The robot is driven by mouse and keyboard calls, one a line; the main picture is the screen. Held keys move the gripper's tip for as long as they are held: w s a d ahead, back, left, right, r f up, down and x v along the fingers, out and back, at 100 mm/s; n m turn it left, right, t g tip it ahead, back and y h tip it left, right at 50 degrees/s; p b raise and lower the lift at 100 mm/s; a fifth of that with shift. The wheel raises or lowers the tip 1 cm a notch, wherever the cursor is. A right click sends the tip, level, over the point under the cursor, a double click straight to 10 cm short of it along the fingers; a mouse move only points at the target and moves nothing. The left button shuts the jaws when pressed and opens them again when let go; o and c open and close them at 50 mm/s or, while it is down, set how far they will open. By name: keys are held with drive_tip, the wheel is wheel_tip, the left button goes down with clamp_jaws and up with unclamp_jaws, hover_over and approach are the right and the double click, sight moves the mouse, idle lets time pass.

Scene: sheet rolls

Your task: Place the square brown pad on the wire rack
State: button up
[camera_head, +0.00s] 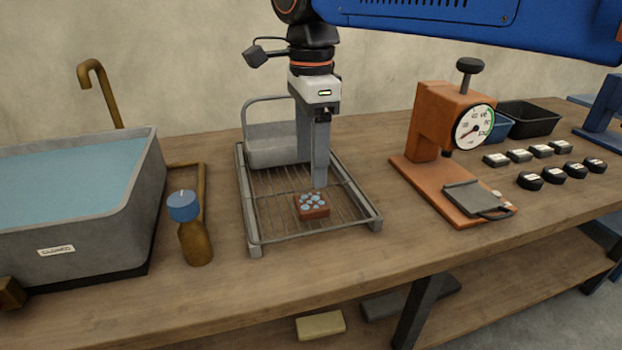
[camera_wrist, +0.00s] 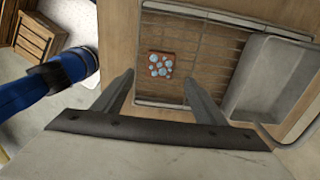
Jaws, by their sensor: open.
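The square brown pad (camera_head: 313,210) has pale blue round spots on its top and lies on the wire rack (camera_head: 264,232), towards the rack's front. The pad also shows in the wrist view (camera_wrist: 160,65), flat on the rack (camera_wrist: 207,60) and apart from my fingers. My gripper (camera_head: 320,184) points down over the rack, just behind the pad in the head view. In the wrist view my gripper (camera_wrist: 160,85) is open, with its two fingers spread wide and nothing between them.
A grey pan (camera_head: 272,150) stands at the rack's back left. A water basin (camera_head: 75,215) and a brown bottle with a blue cap (camera_head: 192,235) are to the left. An orange gauge press (camera_head: 440,140) is to the right, with several small weights (camera_head: 558,172) beyond it.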

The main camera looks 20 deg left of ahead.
drive_tip(key=shift+r, duration=1.8)
drive_tip(key=w+d+f+n+t+y, duration=0.1)
drive_tip(key=d+f+n, duration=0.25)
drive_tip(key=d, duration=0.95)
drive_tip(key=d+f+n+t, duration=0.15)
drive_tip(key=d+f, duration=0.35)
drive_tip(key=d, duration=0.8)
drive_tip(key=s+d+f+n+t, duration=0.1)
drive_tip(key=s+d+f+n, duration=0.2)
drive_tip(key=s+d+f, duration=0.2)
drive_tip(key=s+d+f+n+t+h, duration=0.1)
drive_tip(key=s+d+f+n, duration=0.2)
drive_tip(key=d+f, duration=0.7)
drive_tip(key=shift+s+d+n, duration=0.3)
drive_tip(key=shift+s+d, duration=0.5)
drive_tip(key=shift+s, duration=0.45)
